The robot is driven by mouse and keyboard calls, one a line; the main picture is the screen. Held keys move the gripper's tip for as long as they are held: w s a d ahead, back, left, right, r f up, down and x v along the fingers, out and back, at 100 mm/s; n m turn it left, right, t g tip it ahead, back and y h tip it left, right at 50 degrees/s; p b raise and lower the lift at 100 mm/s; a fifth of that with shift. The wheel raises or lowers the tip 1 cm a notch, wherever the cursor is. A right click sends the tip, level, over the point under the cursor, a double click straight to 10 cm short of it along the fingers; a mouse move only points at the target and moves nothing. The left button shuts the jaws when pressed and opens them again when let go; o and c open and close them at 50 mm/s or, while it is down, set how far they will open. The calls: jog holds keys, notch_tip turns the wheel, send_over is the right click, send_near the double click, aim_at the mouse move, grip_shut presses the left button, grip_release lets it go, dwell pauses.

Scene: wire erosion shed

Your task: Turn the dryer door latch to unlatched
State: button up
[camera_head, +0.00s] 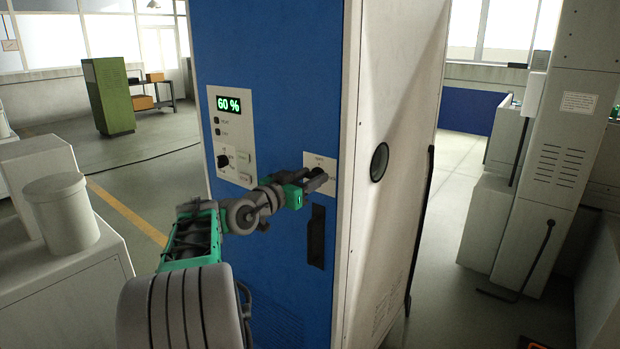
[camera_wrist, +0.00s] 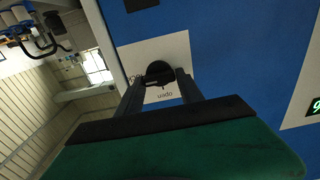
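The dryer door latch is a dark round knob (camera_wrist: 158,72) on a white label plate (camera_wrist: 128,58) on the blue front panel. In the wrist view the label has upside-down lettering that reads "open" below the knob. In the head view the plate (camera_head: 327,160) sits above a dark recessed handle (camera_head: 316,237). My gripper (camera_head: 316,180) is at the latch. In the wrist view its two dark fingers (camera_wrist: 161,80) are apart, with the knob between or just beyond their tips. I cannot tell whether they touch it. In the head view the gripper partly hides the knob.
The tall blue and white dryer (camera_head: 275,60) fills the middle, with a control panel (camera_head: 234,135) reading 60 % left of the latch. A white cabinet with a bucket (camera_head: 62,215) stands at the left. Grey machinery (camera_head: 560,150) is at the right, with open floor between.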

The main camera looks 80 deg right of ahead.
jog(key=c, duration=0.9)
jog(key=shift+n, duration=0.4)
jog(key=n, duration=0.3)
jog(key=shift+w+n+p, duration=0.15)
jog(key=shift+n+p, duration=0.2)
jog(key=shift+n, duration=0.05)
jog(key=n+p, duration=0.2)
jog(key=n, duration=0.2)
jog(key=shift+w+r+n, duration=0.1)
jog(key=shift+n, duration=0.2)
jog(key=n+p, duration=0.3)
jog(key=n, duration=0.2)
jog(key=shift+d+f+n+p, duration=0.1)
jog(key=shift+f+n+p, duration=0.05)
jog(key=shift+n+p, duration=0.7)
jog(key=shift+f+n+p, duration=0.1)
jog(key=shift+n+p, duration=0.5)
jog(key=shift+n, duration=0.35)
jog(key=shift+f, duration=0.1)
